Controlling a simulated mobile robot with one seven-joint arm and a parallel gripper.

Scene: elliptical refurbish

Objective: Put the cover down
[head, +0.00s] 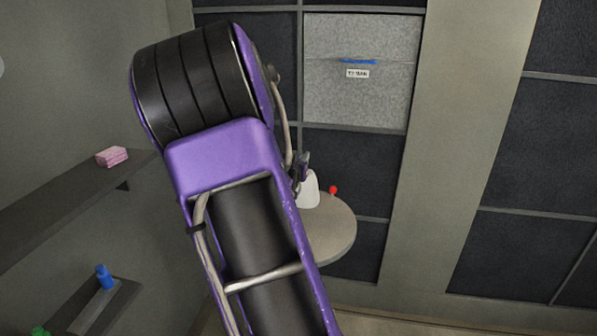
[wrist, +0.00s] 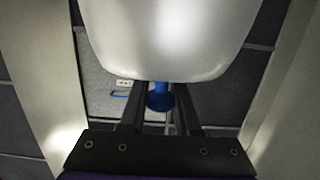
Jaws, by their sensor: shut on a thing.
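The cover (wrist: 165,40) is a smooth pale, rounded shell with a blue knob (wrist: 159,98). It fills the top of the wrist view. My gripper (wrist: 159,104) is shut on the blue knob, with one dark finger on each side. In the head view my gripper (head: 302,168) shows small beside my purple arm, with the white cover (head: 309,191) just below it. The cover appears at the far edge of a round table (head: 338,240); I cannot tell whether it touches the top. My arm hides the table's left part.
A small red ball-shaped thing (head: 333,190) is at the table's far edge, right of the cover. A wall shelf (head: 60,205) at left holds a pink block (head: 112,157). A lower shelf (head: 95,305) holds a blue bottle (head: 104,277). The visible right tabletop is bare.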

